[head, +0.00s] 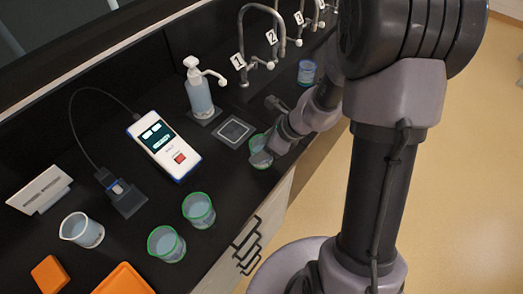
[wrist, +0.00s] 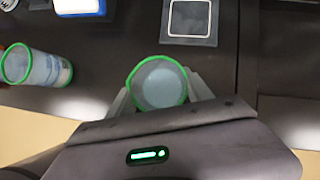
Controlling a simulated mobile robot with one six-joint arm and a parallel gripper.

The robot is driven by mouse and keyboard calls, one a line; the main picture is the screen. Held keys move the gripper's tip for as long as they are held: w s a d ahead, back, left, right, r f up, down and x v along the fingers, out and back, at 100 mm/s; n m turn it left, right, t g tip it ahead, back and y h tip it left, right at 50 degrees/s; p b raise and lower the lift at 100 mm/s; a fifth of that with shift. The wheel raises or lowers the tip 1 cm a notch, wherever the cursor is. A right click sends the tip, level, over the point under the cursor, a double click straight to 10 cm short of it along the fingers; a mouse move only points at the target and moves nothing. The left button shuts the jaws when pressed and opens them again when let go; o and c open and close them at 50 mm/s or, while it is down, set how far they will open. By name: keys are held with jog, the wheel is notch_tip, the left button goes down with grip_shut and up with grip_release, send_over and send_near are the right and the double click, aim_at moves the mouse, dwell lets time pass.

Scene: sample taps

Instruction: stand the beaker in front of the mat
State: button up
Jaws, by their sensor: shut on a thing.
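My gripper (wrist: 159,97) is shut on a green-rimmed clear beaker (wrist: 158,80) with pale bluish liquid in it. The beaker is upright, between the two fingers. In the head view the beaker (head: 259,151) is partly hidden by my gripper (head: 268,147), close to the counter's front edge. I cannot tell whether its base touches the counter. The small dark mat with a pale square outline (head: 234,131) lies just behind the beaker, clear of it. In the wrist view the mat (wrist: 189,22) is above and slightly right of the beaker, with nothing on it.
Two other green-rimmed beakers (head: 198,210) (head: 166,244) and a plain beaker (head: 82,230) stand to the left. A white meter (head: 163,146) lies left of the mat. A pump bottle (head: 199,95) stands behind it. Numbered taps (head: 246,62) line the back.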

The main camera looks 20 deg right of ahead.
jog(key=shift+f, duration=0.1)
jog(key=shift+f, duration=0.1)
jog(key=shift+f, duration=0.15)
jog(key=o, duration=1.5)
